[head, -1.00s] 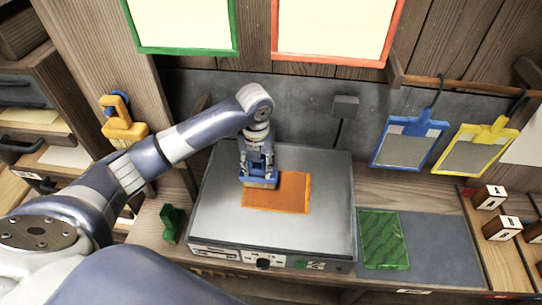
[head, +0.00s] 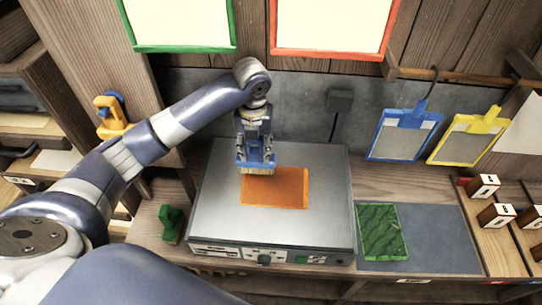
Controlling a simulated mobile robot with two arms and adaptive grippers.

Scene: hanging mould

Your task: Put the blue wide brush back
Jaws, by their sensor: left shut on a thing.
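The blue wide brush (head: 255,167) has a blue body and pale bristles that point down. My left gripper (head: 256,155) is shut on it, above the grey box-shaped machine (head: 220,220). The bristles overlap the top left corner of a flat orange sheet (head: 277,190) lying on the machine. I cannot tell exactly how far they are above it. The upper part of the brush is hidden by the gripper fingers. My right gripper is not in view.
A green textured sheet (head: 382,232) lies on a dark mat (head: 440,240) to the right. Blue (head: 404,136) and yellow (head: 468,138) clip frames hang from a rail. A yellow holder (head: 110,117) is on the left post. A green stand (head: 171,222) is left of the machine.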

